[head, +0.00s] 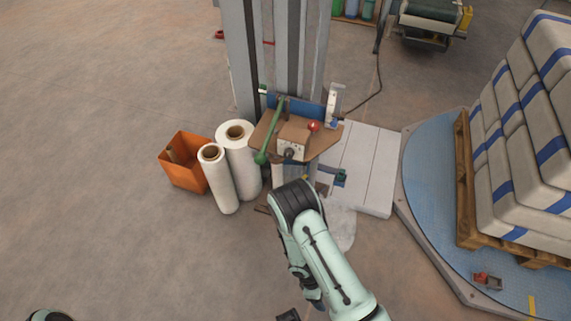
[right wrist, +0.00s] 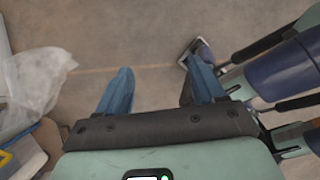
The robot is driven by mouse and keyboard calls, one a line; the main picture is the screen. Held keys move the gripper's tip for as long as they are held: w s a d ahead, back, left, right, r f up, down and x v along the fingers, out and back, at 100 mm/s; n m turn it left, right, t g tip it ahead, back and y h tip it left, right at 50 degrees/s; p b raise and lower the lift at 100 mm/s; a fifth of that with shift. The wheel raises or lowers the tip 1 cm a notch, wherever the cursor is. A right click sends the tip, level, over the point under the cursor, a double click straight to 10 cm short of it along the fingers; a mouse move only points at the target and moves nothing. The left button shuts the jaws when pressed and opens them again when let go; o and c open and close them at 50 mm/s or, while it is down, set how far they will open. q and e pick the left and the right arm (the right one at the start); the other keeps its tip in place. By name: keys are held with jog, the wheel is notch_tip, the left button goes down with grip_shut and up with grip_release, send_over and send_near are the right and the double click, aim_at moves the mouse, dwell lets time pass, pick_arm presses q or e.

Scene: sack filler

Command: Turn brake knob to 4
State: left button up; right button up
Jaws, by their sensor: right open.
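In the head view, a brown carriage (head: 325,140) on the grey mast carries a tan box (head: 296,133). A dark round knob, likely the brake knob (head: 290,152), sits on a pale dial plate on the box's front face. The numbers and pointer are too small to read. My right arm reaches up in front of the machine and bends back down. My right gripper is open and empty in the right wrist view (right wrist: 162,88), its two blue fingers wide apart above the floor. It is well away from the knob. My left gripper is not in view.
A green lever (head: 270,135) and a red ball knob (head: 313,126) flank the box. White film rolls (head: 220,180) and an orange bin (head: 186,177) stand left. A turntable (head: 425,180) with a pallet of sacks (head: 525,130) stands right. The floor at left is clear.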

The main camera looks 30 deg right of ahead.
jog(key=w+d+f+n+t+h+b, duration=0.1)
jog(key=w+d+n+t+h+b, duration=0.1)
jog(key=w+d+n+h, duration=0.35)
jog(key=n+t+h+b, duration=0.65)
jog(key=n+t, duration=0.45)
jog(key=t, duration=0.4)
send_near(288, 155)
jog(key=shift+g, duration=0.3)
jog(key=b+x, duration=0.2)
jog(key=x, duration=0.2)
jog(key=shift+w+d+b, duration=0.15)
jog(key=shift+w+b, duration=0.1)
jog(key=shift+b, duration=0.1)
jog(key=b+x, duration=0.1)
jog(key=x, duration=0.2)
jog(key=shift+w+d, duration=0.25)
jog(key=shift+w, duration=0.05)
jog(key=shift+w+d+y, duration=0.3)
jog(key=shift+w+d, duration=0.05)
jog(key=shift+d, duration=0.05)
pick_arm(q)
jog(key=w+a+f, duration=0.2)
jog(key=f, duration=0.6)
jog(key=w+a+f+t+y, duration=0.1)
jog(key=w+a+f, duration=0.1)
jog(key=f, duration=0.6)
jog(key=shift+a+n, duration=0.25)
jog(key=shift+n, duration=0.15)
